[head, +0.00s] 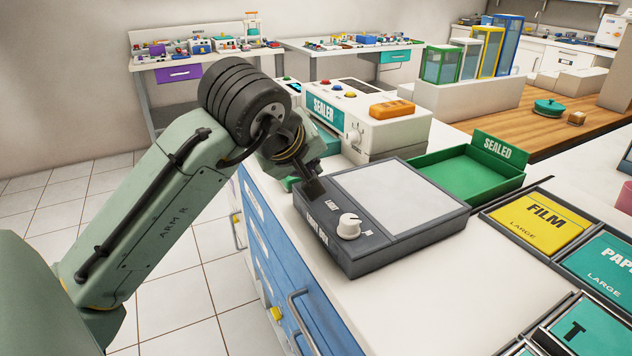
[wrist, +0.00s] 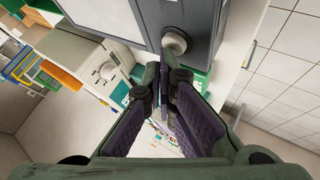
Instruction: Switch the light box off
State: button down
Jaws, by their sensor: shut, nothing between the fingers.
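The light box (head: 355,262) is a dark grey, flat box on the white counter, with a pale panel (head: 398,195) on top. I cannot tell whether the panel is lit. A white round knob (head: 349,225) stands on its left strip, beside the words LIGHT and LIGHT BOX. My gripper (head: 314,188) is shut and empty, pointing down at the box's far left corner, apart from the knob. In the wrist view the knob (wrist: 175,42) shows just beyond the fingertips of my gripper (wrist: 165,75), against the dark box (wrist: 205,22). Whether the fingers touch the box is unclear.
A white sealer (head: 380,135) with an orange block on top stands behind the box. A green SEALED tray (head: 462,175) lies behind right. FILM (head: 540,222) and other large bins sit at the right. Blue drawers (head: 275,265) drop below the counter's left edge.

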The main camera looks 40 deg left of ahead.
jog(key=shift+r, duration=0.3)
notch_tip(320, 180, up, 6)
jog(key=p, duration=0.5)
jog(key=shift+s+f, duration=0.1)
dwell(0.6)
